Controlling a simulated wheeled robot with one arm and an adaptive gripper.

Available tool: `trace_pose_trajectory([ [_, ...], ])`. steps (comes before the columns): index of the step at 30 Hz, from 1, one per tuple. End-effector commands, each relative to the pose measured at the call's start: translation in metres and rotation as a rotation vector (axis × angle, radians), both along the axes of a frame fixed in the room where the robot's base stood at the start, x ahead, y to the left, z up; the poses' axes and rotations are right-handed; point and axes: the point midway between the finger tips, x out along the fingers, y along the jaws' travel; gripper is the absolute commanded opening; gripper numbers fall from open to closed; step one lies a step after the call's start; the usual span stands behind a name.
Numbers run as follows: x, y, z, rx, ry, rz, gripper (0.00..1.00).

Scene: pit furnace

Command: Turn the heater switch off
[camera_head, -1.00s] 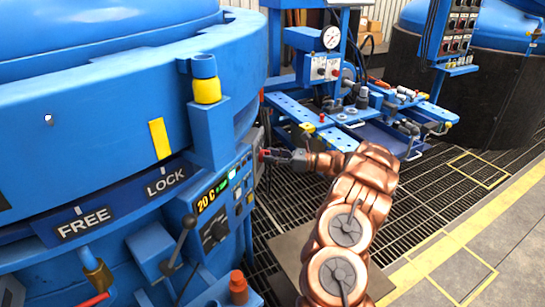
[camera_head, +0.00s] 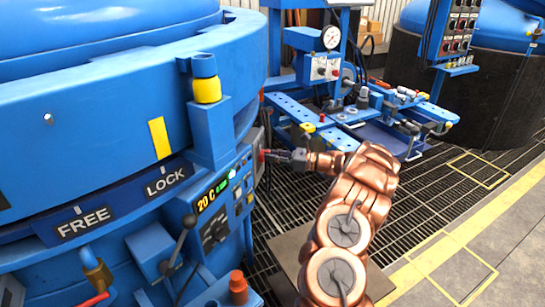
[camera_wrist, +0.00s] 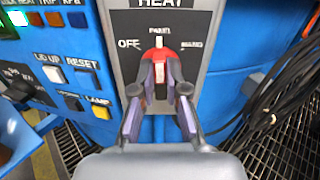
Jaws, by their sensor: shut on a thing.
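The heater switch is a red rotary knob (camera_wrist: 160,53) with a white pointer, on a grey HEAT plate (camera_wrist: 125,75). The plate reads OFF at left, PANEL at top and another word at right. The white pointer stands upright, towards PANEL. My gripper (camera_wrist: 160,80) is shut on the knob, one finger on each side, and the fingers hide the knob's sides. In the head view my gripper (camera_head: 284,156) reaches left to the switch plate on the side of the blue furnace (camera_head: 120,110).
A blue panel (camera_wrist: 60,50) with buttons lies left of the switch. Black cables (camera_wrist: 265,105) hang at right. In the head view, a lever (camera_head: 178,245) and a 20 C display (camera_head: 208,199) are at the furnace front. A blue bench (camera_head: 335,130) stands behind my arm.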

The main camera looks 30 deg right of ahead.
Motion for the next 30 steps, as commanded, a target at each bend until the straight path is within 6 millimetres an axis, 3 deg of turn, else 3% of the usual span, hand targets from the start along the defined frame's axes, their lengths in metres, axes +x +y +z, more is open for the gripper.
trace_pose_trajectory([
  [30,-0.0038,0.0038,-0.0045,-0.56,-0.505,-0.001,0.0],
])
